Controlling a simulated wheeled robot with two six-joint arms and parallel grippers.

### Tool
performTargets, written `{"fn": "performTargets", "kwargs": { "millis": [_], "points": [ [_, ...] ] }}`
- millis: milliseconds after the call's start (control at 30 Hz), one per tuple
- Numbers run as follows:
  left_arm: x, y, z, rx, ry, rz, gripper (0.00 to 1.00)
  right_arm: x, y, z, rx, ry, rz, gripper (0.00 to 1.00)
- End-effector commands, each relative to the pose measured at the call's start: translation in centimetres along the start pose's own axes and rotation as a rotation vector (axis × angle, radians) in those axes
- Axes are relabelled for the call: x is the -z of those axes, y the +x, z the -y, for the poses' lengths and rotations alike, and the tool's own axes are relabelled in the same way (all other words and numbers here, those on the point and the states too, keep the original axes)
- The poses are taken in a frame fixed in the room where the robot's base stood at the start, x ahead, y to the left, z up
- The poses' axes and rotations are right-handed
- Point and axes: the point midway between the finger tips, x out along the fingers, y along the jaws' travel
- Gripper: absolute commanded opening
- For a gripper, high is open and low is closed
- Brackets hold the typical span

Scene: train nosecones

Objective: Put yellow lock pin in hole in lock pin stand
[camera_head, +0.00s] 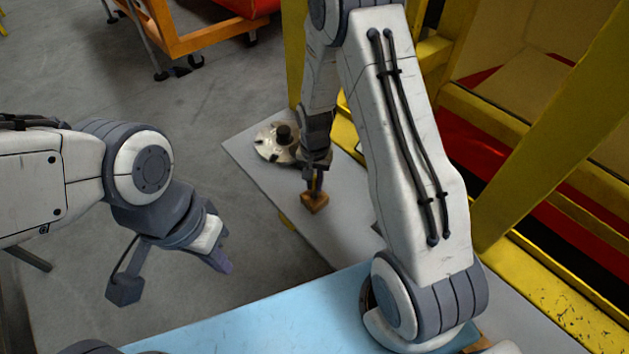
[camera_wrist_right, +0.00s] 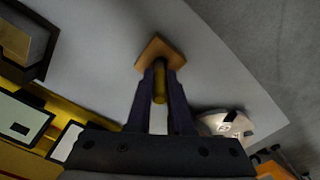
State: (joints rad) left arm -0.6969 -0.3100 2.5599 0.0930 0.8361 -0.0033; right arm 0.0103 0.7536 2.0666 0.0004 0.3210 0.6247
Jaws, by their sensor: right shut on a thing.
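The lock pin stand (camera_head: 314,203) is a small orange-brown block on the grey tabletop; it also shows in the right wrist view (camera_wrist_right: 158,48). My right gripper (camera_head: 315,184) points down just above the stand. In the right wrist view its dark fingers (camera_wrist_right: 161,72) are shut on the yellow lock pin (camera_wrist_right: 160,88). The pin lines up with the stand in that view. Its lower end and the hole are hidden, so I cannot tell whether the pin is in the hole. My left gripper (camera_head: 219,262) hangs over the floor, away from the stand; its finger gap is unclear.
A round metal part with a black knob (camera_head: 266,147) lies on the grey table (camera_head: 345,228) behind the stand. A yellow frame (camera_head: 545,120) stands at the right. A light blue surface (camera_head: 260,318) is in front. Open floor is left.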

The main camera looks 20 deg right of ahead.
Motion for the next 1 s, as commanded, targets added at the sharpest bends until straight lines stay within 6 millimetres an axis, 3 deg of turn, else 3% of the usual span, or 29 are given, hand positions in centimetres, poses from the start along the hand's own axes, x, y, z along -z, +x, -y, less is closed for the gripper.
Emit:
{"fn": "performTargets", "kwargs": {
  "millis": [33, 67, 133, 567, 733, 1000],
  "points": [
    [0.0, 0.3, 0.0, 0.000, 0.000, 0.000, 0.00, 0.0, 0.3, 0.0, 0.000, 0.000, 0.000, 0.00],
    [0.0, 0.2, 0.0, 0.000, -0.001, 0.000, 0.00, 0.0, 0.3, 0.0, 0.000, 0.000, 0.000, 0.23],
    [0.0, 0.1, 0.0, 0.000, -0.001, 0.000, 0.00, 0.0, 0.2, 0.0, 0.000, 0.000, 0.000, 0.49],
    [0.0, 0.1, 0.0, 0.000, 0.000, 0.000, 0.00, 0.1, -0.4, 0.0, 0.001, 0.000, -0.002, 0.49],
    [-0.1, 1.1, 0.1, 0.000, -0.002, 0.000, 0.00, 0.1, -2.7, 0.1, 0.005, 0.000, -0.006, 0.49],
    [-0.1, 2.6, 0.2, 0.000, -0.004, 0.000, 0.00, 0.1, -8.3, 0.1, 0.005, 0.000, -0.007, 0.49]
  ]
}}
